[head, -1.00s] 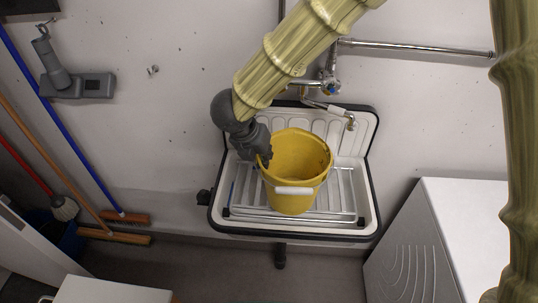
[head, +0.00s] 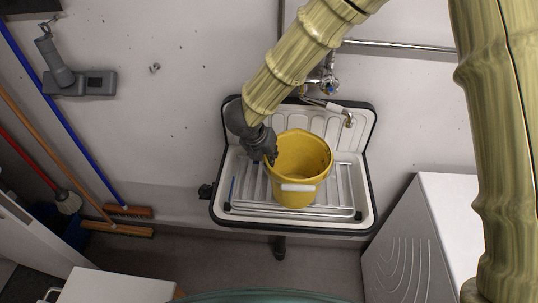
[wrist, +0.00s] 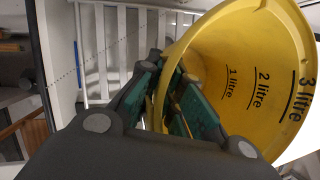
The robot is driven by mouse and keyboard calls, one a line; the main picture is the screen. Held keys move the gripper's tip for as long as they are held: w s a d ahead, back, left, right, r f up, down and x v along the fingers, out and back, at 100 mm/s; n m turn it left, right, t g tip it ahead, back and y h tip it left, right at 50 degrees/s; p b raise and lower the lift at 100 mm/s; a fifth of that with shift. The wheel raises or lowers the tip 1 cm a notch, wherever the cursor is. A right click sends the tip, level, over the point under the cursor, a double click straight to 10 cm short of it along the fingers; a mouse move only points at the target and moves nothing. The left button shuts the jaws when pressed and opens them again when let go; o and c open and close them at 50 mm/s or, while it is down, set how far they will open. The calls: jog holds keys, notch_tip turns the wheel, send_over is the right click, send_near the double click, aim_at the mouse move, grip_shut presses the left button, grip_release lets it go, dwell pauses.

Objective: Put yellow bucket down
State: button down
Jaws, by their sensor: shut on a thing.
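The yellow bucket (head: 297,165) is upright over the metal rack in the white sink, with its pale handle grip at its front. It also shows in the wrist view (wrist: 245,60), where litre marks are visible on its inner wall. My gripper (head: 270,158) is at the bucket's left rim. In the wrist view my gripper (wrist: 172,98) has its green-padded fingers on either side of the rim, shut on the bucket wall. I cannot tell whether the bucket's base touches the rack.
The metal rack (head: 345,190) lies across the white sink (head: 366,205), which has a dark rim. A tap (head: 348,121) and pipes are above it on the wall. A white appliance (head: 445,215) stands at the right. Brooms lean at the left.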

jog(key=shift+f, duration=0.2)
jog(key=c, duration=1.6)
grip_release()
jog(key=shift+a+r, duration=0.1)
jog(key=shift+o, duration=0.2)
jog(key=shift+r, duration=0.1)
jog(key=shift+r, duration=0.15)
jog(key=b+v, duration=0.2)
jog(key=v, duration=0.9)
jog(key=shift+r+b, duration=0.3)
jog(key=shift+r, duration=0.1)
jog(key=shift+s, duration=0.1)
